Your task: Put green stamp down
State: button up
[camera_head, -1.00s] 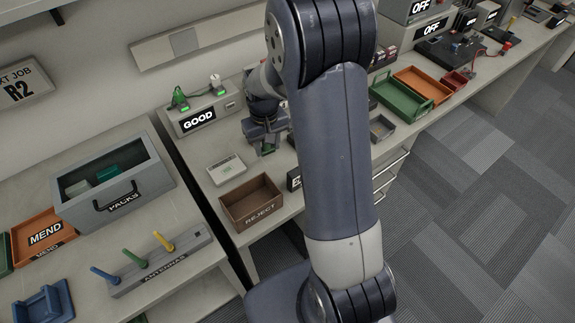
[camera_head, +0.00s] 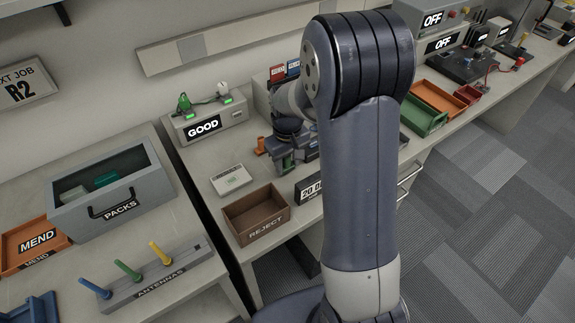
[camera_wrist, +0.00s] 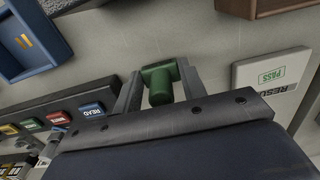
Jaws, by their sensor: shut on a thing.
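The green stamp (camera_wrist: 160,84) is between the two fingers of my gripper (camera_wrist: 160,88) in the wrist view, and the fingers are shut on it. Grey bench top shows around it; I cannot tell whether its lower end touches the bench. In the head view my gripper (camera_head: 284,163) is low over the bench, right of the white result card (camera_head: 231,179) and behind the brown REJECT bin (camera_head: 257,215). The stamp is hard to make out there. The card, marked PASS in green, also shows in the wrist view (camera_wrist: 285,98), right of the gripper.
The GOOD tester (camera_head: 206,122) stands behind left of the gripper. A small orange object (camera_head: 261,146) stands close by its left. A small display (camera_head: 309,188) stands in front.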

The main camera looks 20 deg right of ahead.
jog(key=shift+f, duration=0.95)
jog(key=o, duration=0.8)
jog(key=shift+r, duration=0.1)
notch_tip(320, 180, up, 12)
jog(key=shift+r, duration=0.1)
